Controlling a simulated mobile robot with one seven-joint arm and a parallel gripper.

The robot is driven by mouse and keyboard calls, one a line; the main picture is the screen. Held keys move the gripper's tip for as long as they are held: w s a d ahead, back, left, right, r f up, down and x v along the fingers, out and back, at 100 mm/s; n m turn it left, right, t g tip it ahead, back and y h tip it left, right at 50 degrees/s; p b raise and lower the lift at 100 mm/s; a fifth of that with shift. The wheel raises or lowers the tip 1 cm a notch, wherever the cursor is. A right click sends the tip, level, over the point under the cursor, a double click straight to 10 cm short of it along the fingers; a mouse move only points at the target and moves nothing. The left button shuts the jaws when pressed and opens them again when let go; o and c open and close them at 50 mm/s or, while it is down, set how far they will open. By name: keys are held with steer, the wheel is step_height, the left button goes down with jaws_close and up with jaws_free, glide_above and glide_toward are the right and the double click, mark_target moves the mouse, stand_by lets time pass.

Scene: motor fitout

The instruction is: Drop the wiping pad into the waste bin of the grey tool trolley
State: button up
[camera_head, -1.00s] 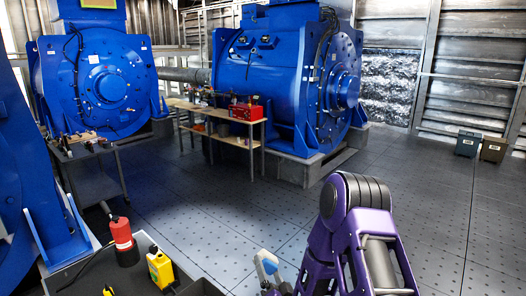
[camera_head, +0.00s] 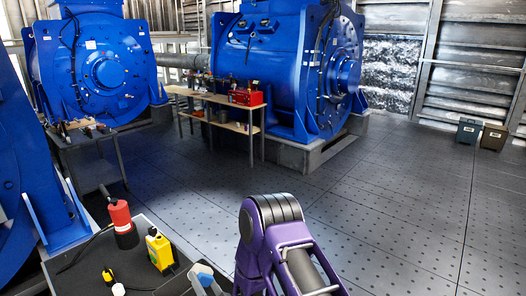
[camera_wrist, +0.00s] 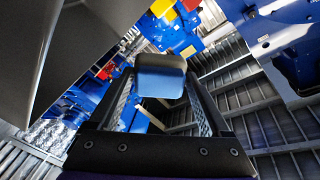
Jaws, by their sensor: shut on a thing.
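My gripper (camera_wrist: 160,100) is shut on the wiping pad (camera_wrist: 161,76), a small rounded block with a pale grey-blue face, held between the fingertips. The arm hides part of this area.
A red bottle (camera_head: 121,218) and a yellow container (camera_head: 160,250) stand on the trolley top. A workbench (camera_head: 215,100) with a red box (camera_head: 243,97) stands before the blue motors. The floor between is clear.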

step_height(320, 180, down, 2)
steer(key=shift+f+b, duration=0.1)
steer(key=shift+b, duration=0.2)
steer(key=o, duration=1)
steer(key=b+v, duration=0.3)
steer(key=v, duration=1.4)
steer(key=shift+d, duration=0.2)
